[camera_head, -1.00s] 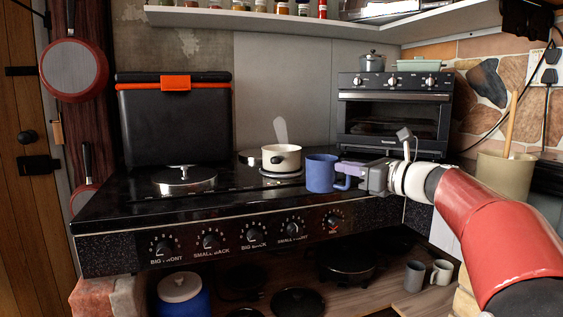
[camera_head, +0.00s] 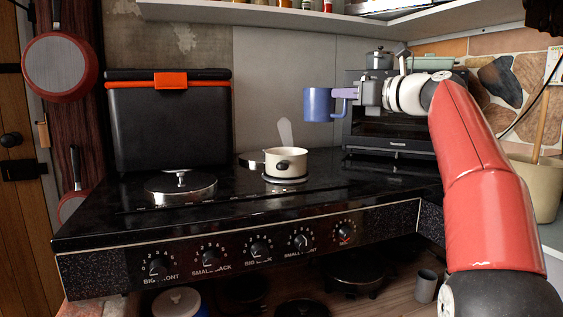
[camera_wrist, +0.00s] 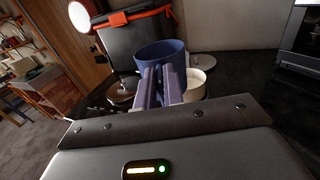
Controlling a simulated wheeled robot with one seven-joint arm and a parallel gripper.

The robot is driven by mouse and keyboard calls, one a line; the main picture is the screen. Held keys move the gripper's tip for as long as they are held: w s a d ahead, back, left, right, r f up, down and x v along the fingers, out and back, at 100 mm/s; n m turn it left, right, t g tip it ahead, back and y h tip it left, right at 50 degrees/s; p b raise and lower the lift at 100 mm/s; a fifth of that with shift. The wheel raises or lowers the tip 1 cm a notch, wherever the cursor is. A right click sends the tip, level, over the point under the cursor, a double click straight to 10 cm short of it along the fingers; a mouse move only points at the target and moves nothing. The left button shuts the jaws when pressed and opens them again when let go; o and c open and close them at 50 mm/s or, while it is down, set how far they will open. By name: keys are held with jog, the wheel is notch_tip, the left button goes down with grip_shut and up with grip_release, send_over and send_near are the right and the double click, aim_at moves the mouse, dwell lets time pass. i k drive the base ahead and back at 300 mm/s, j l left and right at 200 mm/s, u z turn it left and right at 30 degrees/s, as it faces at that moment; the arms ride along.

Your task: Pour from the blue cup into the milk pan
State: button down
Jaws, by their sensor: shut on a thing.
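The blue cup (camera_head: 319,104) is upright in the air, above and a little to the right of the milk pan. My gripper (camera_head: 350,93) is shut on the cup's handle from the right. In the wrist view the cup (camera_wrist: 160,53) is beyond the fingers of my gripper (camera_wrist: 160,84), its rim facing up. Its contents are hidden. The cream milk pan (camera_head: 286,166) with a dark handle stands on the black stove top. In the wrist view the pan (camera_wrist: 195,86) shows partly behind the fingers and the cup.
A black toaster oven (camera_head: 393,137) stands close behind my gripper on the right. A silver lid (camera_head: 181,187) lies on the stove (camera_head: 240,205) at left. A black case (camera_head: 170,125) with an orange latch stands at the back. A shelf (camera_head: 270,17) runs overhead.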

aim_at(285, 165)
jog(key=i+j, duration=0.2)
jog(key=i, duration=0.2)
jog(key=i+j, duration=0.2)
jog(key=i, duration=0.2)
jog(key=i+j, duration=0.2)
jog(key=i, duration=0.15)
